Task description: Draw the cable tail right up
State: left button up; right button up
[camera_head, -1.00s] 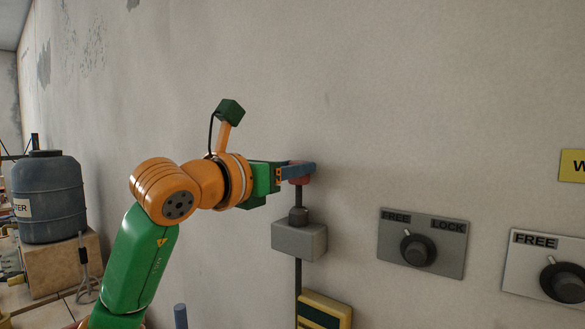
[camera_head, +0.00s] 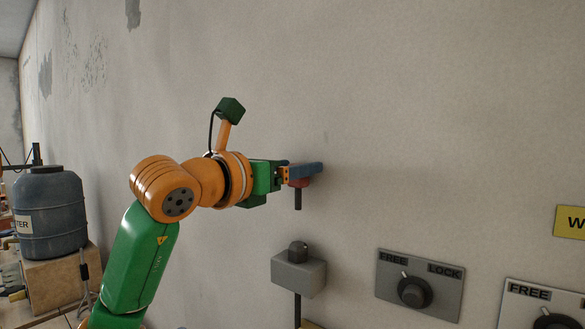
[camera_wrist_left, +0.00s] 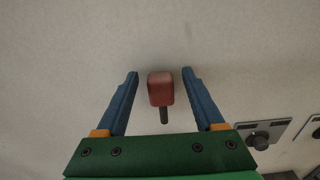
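The cable tail shows as a red block (camera_head: 300,183) with a short black stub (camera_head: 298,200) hanging from it, against the wall. Below it is a grey box with a dark round fitting on top (camera_head: 298,275). The stub ends in the air, with a clear gap above the fitting. My left gripper (camera_head: 306,170) is at the red block. In the left wrist view, its two blue fingers (camera_wrist_left: 160,84) stand apart. The red block (camera_wrist_left: 160,92) is between them with a gap on each side, its stub (camera_wrist_left: 164,116) pointing down. My right gripper is not in view.
A grey panel marked FREE and LOCK (camera_head: 450,304) with a knob is on the wall to the right. A similar FREE panel (camera_head: 518,315) and a yellow sign (camera_head: 572,228) are farther right. A water tank (camera_head: 50,240) stands at the left. The wall above is bare.

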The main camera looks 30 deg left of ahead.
pick_arm(q)
jog(key=s+a+b, duration=0.1)
jog(key=s+b, duration=0.2)
jog(key=s, duration=0.4)
